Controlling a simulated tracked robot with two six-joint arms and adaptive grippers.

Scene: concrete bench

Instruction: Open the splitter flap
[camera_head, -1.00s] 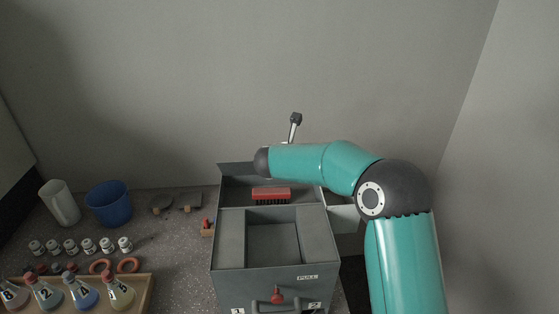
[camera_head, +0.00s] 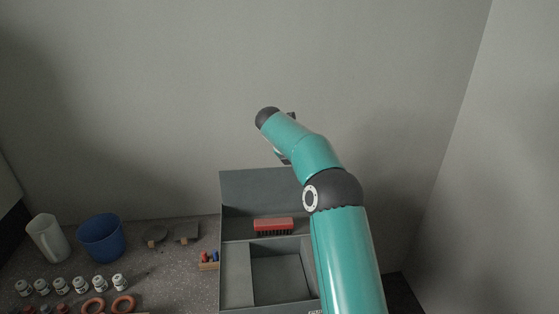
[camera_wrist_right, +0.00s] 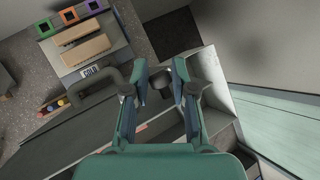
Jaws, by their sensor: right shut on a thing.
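The grey box (camera_head: 237,270) stands in the middle right of the head view, with open compartments and a tall grey back panel (camera_head: 240,188). I cannot tell for sure which panel is the splitter flap. My right arm reaches over the box from the right and hides its right side. In the wrist view my right gripper (camera_wrist_right: 158,90) has its fingers on both sides of a dark knob-like part (camera_wrist_right: 158,81), shut on it. A pale grey panel (camera_wrist_right: 215,70) lies right beside the right finger. My left gripper is out of view.
A red brush (camera_head: 272,224) lies in the box. A blue cup (camera_head: 101,238), a white cup (camera_head: 47,239) and several small jars (camera_head: 80,285) stand on the bench to the left. In the wrist view a bent grey handle (camera_wrist_right: 98,85) is left of my fingers.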

